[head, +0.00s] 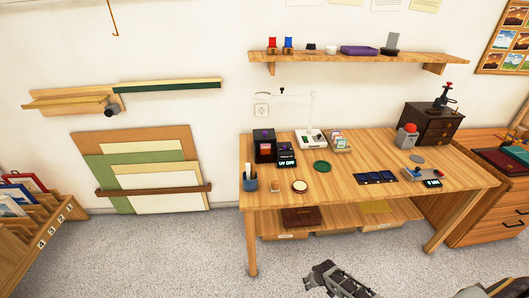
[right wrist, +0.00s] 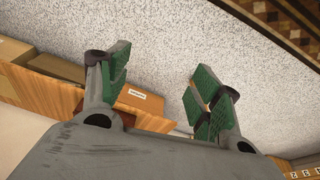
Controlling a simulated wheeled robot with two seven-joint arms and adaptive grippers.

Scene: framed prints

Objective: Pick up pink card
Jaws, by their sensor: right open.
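I cannot make out a clearly pink card in either view. A small holder with cards (head: 338,143) stands at the back of the wooden table (head: 290,198) in the head view, and its card colours are too small to tell. My right gripper (head: 318,275) is low at the bottom of the head view, in front of the table and apart from it. In the right wrist view my right gripper (right wrist: 160,82) is open, with green pads spread and nothing between them. My left gripper is not in view.
The table bears a dark box (head: 264,146), a pen cup (head: 250,182), a white lamp (head: 311,137), a green disc (head: 321,166), dark blue cards (head: 375,177) and a joystick-like device (head: 413,173). A lower shelf holds boxes. Speckled floor (head: 180,255) in front is clear.

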